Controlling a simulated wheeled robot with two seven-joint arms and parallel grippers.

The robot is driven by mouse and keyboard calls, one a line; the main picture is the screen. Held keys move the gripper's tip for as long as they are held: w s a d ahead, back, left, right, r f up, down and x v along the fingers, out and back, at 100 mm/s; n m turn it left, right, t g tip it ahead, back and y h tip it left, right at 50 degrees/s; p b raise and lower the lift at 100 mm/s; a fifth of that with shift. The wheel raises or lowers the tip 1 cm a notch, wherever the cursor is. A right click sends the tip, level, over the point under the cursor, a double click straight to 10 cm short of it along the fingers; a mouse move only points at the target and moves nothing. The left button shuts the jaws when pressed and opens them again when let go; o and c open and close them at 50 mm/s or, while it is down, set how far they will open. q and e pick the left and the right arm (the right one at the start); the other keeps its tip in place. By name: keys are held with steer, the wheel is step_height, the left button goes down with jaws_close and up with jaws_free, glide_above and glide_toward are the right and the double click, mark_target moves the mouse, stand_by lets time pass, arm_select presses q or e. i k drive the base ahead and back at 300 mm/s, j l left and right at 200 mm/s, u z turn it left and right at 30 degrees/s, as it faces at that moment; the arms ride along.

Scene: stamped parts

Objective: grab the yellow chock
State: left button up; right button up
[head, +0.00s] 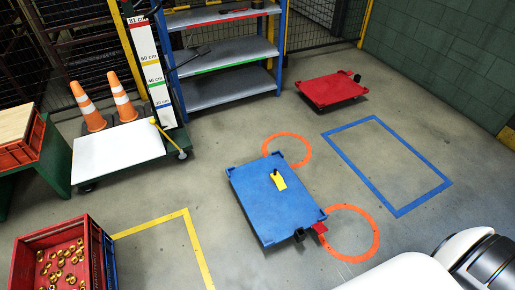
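The yellow chock (279,183) is small and lies on top of the blue platform (262,212), right of its middle and toward its far half. A small dark piece stands at the chock's far end. Nothing covers the chock from above. Neither of my grippers shows in the head view. Only white and black parts of my own body show at the bottom right, well apart from the chock.
Black and red blocks (320,228) sit at the blue platform's near right corner. Behind are a red platform (330,89), a shelf rack (230,55) and a white-topped cart (117,152). A red crate (32,235) of brass parts stands at lower left. Floor around the blue platform is mostly clear.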

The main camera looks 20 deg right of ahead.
mark_target(275, 176)
steer(key=i, duration=2.45)
steer(key=i+z, duration=0.15)
steer(key=z, duration=0.35)
steer(key=i+j+z, duration=0.1)
steer(key=z, duration=0.35)
steer(key=i+j+z, duration=0.15)
steer(key=z, duration=0.35)
steer(key=i+j+z, duration=0.15)
steer(key=z, duration=0.3)
